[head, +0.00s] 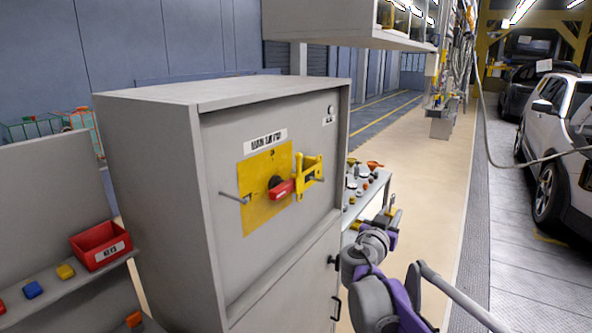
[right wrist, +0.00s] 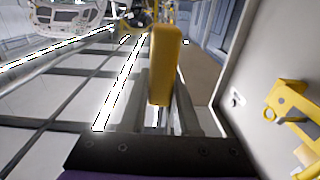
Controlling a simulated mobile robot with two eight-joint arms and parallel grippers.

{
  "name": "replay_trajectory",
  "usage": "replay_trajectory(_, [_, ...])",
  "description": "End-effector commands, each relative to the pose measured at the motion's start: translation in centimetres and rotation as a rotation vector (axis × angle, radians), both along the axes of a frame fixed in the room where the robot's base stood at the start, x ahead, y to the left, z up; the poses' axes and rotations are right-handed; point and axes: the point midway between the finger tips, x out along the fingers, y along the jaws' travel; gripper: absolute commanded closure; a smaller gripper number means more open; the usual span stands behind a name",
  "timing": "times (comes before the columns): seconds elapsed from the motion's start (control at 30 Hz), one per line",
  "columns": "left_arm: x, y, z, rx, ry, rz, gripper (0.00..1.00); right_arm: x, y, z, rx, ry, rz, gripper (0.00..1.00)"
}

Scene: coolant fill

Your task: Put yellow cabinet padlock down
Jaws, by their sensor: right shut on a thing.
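The yellow padlock (right wrist: 165,65) stands up between the grey fingers of my right gripper (right wrist: 163,112) in the right wrist view. The gripper is shut on it, and its gripped end is partly hidden. In the head view my right gripper (head: 388,214) is small, to the right of the grey cabinet (head: 160,180) and clear of its front. The cabinet has a yellow panel (head: 258,218) with a red handle (head: 282,190) and a yellow hasp (head: 309,176). The hasp also shows at the right of the right wrist view (right wrist: 295,112). My left gripper is out of view.
A small table (head: 374,190) with several small items stands behind my right gripper. A shelf at the left holds a red bin (head: 100,245), a blue block (head: 33,290) and a yellow block (head: 65,271). A wall cabinet (head: 345,22) hangs above. Open floor lies to the right.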

Motion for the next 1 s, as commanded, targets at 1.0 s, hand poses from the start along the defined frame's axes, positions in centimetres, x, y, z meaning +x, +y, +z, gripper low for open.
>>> replay_trajectory(1.0, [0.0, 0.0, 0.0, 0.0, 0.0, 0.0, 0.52, -9.5, 12.0, -25.8, 0.0, 0.0, 0.35, 1.0])
